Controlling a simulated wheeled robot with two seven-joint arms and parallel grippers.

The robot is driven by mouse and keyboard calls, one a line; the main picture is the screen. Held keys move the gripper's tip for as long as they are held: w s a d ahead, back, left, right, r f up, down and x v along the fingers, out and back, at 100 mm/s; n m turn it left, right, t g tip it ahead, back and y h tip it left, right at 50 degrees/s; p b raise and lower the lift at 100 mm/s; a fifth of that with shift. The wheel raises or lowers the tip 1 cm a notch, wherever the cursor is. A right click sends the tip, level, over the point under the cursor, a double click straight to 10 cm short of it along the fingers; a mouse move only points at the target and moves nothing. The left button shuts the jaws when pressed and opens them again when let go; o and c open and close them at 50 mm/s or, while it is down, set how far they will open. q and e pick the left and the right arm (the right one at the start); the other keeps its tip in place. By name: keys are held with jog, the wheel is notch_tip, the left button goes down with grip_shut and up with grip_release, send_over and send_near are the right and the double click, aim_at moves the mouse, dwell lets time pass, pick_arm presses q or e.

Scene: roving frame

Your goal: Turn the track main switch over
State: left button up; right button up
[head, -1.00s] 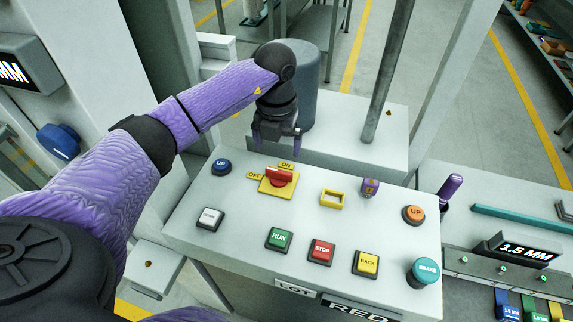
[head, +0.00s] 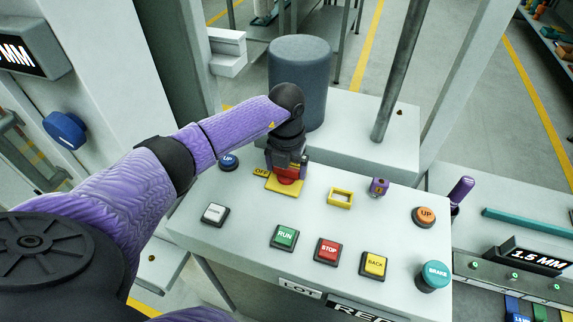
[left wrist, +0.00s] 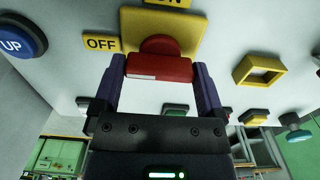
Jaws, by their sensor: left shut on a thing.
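The track main switch is a red handle (head: 287,173) on a yellow plate (head: 284,186) at the upper left of the panel. In the left wrist view the red handle (left wrist: 160,66) lies crosswise between the two fingers, in front of its yellow plate (left wrist: 186,26). An OFF label (left wrist: 101,42) is left of the plate and an ON label (left wrist: 166,3) is above it, cut by the frame edge. My left gripper (head: 287,170) is shut on the red handle and hides part of it in the head view. My right gripper is not in view.
Nearby on the panel are a blue UP button (head: 228,162), a green RUN button (head: 285,237), a red STOP button (head: 328,250), a yellow BACK button (head: 373,264) and an empty yellow frame (head: 340,198). A grey cylinder (head: 299,80) stands behind my left wrist.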

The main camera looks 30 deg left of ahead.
pick_arm(q)
jog(key=shift+m, duration=0.3)
jog(key=m+b, duration=0.1)
jog(key=m, duration=0.3)
jog(key=m+b, duration=0.1)
jog(key=m, duration=0.3)
jog(key=shift+m, duration=0.3)
jog(key=m+b, duration=0.1)
jog(key=m, duration=0.3)
jog(key=shift+m+b, duration=0.5)
jog(key=shift+m, duration=1.7)
jog(key=o, duration=0.9)
jog(key=shift+r, duration=0.1)
